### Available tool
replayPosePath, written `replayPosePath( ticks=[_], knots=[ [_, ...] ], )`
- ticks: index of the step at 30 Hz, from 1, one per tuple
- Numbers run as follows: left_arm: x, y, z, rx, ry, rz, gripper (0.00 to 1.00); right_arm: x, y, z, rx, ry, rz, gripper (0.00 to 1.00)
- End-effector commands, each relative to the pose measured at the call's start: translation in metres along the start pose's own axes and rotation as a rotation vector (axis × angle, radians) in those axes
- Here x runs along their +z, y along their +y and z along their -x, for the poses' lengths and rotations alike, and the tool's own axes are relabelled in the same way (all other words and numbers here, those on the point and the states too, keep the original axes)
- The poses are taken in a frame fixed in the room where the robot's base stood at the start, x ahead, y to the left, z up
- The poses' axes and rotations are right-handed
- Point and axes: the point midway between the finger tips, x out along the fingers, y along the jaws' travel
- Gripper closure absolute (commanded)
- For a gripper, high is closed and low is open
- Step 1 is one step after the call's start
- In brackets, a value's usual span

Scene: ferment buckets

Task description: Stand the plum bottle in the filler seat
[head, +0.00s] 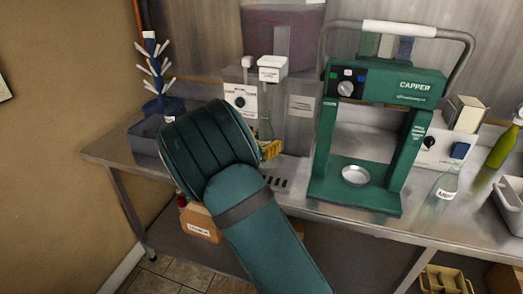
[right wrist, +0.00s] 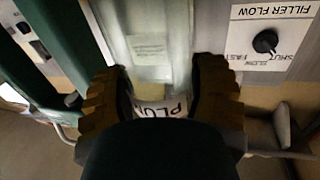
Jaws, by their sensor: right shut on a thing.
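The plum bottle (right wrist: 152,60) is clear, with a white label reading "PLU" in the right wrist view; its neck (head: 266,129) shows in the head view, in front of the filler. My right gripper (head: 270,150) is shut on it; both fingers also show in the right wrist view (right wrist: 160,92), one on each side of the bottle. The bottle looks about upright in the head view. The filler (head: 240,98) is a grey machine with a dial and a white-topped spout. A slotted plate (head: 279,184) lies at its foot. My arm hides the bottle's base and any seat under it.
The green capper (head: 328,150) stands close to the right of the filler, with a round metal dish (head: 355,175) on its base. Further right are a clear labelled bottle (head: 441,190) and a green bottle (head: 501,149). A bottle tree (head: 155,65) stands at left.

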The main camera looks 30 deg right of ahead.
Motion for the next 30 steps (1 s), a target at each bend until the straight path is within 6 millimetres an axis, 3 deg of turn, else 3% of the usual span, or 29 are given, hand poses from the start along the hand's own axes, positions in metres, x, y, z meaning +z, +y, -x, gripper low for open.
replayPosePath(
  ticks=[15,30],
  knots=[
    [0.000,0.001,0.002,0.000,-0.001,0.000,0.53,0.003,-0.012,-0.051,0.001,0.002,0.000,0.82],
    [0.000,0.001,0.003,0.000,-0.001,0.001,0.53,0.003,-0.014,-0.059,0.000,0.002,0.000,0.82]
  ],
)
